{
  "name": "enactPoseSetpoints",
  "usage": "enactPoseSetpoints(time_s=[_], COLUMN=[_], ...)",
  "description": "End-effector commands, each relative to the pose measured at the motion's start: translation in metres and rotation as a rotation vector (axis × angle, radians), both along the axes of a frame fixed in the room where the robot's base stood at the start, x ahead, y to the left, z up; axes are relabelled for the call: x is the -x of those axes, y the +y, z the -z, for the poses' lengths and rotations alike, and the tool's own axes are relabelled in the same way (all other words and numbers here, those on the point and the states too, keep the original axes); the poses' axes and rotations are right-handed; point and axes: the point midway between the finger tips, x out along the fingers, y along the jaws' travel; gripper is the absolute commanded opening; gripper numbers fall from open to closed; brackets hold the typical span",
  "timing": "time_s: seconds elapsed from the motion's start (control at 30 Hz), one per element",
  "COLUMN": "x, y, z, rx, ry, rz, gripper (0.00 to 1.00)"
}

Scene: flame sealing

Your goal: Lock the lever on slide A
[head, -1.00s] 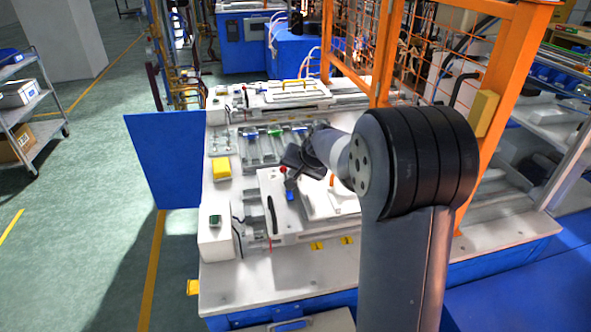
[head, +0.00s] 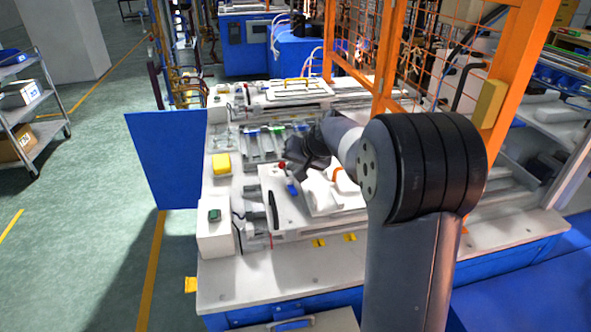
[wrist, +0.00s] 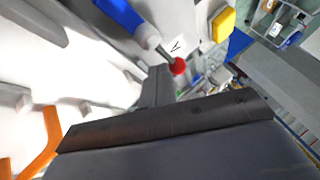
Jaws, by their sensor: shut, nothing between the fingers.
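Slide A is the white plate (head: 262,182) on the near fixture; a letter label (wrist: 178,47), seen sideways, lies on it in the wrist view. The wrist view shows the red knob (wrist: 178,66) on a metal rod, with the blue part (wrist: 122,14) behind. My gripper (head: 295,160) is shut and empty, just right of the knob. Its dark finger (wrist: 157,88) appears close beside the knob; I cannot tell whether they touch.
An orange handle (wrist: 42,145) stands on the plate. A yellow block (head: 221,163) lies left of the fixture, and a white box with a green button (head: 214,215) stands at the near left. A second fixture (head: 290,92) is behind. An orange fence post (head: 515,65) rises at right.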

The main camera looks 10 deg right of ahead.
Motion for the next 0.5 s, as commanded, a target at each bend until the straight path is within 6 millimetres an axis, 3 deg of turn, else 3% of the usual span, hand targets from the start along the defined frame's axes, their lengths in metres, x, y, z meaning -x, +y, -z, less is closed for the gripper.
enactPoseSetpoints(time_s=[0.5], x=[-0.007], y=[0.015], z=[0.001], rx=[0.0], ry=[0.0], rz=[-0.452], gripper=[0.0])
